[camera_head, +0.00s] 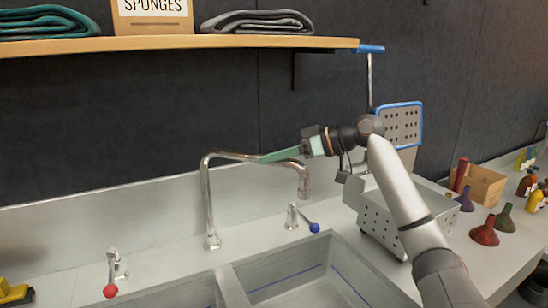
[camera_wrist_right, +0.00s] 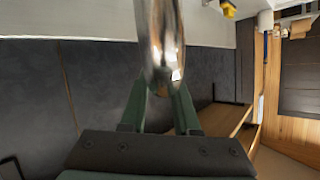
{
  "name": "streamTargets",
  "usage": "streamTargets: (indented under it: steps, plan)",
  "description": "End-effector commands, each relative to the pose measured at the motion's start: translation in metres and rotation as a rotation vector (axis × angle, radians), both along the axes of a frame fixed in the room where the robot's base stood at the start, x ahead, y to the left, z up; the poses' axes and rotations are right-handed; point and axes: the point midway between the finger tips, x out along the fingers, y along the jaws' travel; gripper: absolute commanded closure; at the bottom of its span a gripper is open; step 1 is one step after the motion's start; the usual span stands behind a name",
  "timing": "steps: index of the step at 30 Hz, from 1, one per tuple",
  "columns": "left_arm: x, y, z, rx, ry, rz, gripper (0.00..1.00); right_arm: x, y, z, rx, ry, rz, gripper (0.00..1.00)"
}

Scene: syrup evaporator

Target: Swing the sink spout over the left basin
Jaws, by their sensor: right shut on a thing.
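The sink spout (camera_head: 208,195) is a shiny metal pipe rising from the ledge behind the basins. Its arm runs to the right and its outlet (camera_head: 304,188) hangs toward the right basin (camera_head: 290,268) side. The left basin (camera_head: 185,298) is partly cut off at the bottom of the head view. My right gripper (camera_head: 266,158) is shut on the spout's horizontal arm, reaching in from the right. In the right wrist view the green fingers (camera_wrist_right: 160,95) sit on either side of the pipe (camera_wrist_right: 160,40). My left gripper is not in view.
A red-knobbed tap (camera_head: 112,275) and a blue-knobbed lever (camera_head: 298,217) stand on the ledge. A perforated metal box (camera_head: 380,225) is right of the basins, with funnels (camera_head: 484,232) and bottles (camera_head: 527,182) beyond. A wooden shelf (camera_head: 170,42) hangs above.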

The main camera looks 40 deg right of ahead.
Motion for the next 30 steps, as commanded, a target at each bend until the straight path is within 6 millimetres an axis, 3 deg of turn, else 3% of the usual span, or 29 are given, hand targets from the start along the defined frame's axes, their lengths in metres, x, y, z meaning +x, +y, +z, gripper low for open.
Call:
streamTargets:
  steps: [5,30]
  plan:
    - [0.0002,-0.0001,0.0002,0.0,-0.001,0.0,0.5,-0.0002,-0.0001,0.0001,0.0,0.0,0.0,1.0]
    - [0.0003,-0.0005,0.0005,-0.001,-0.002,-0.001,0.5,-0.0002,-0.0002,0.0,-0.001,0.001,-0.001,1.0]
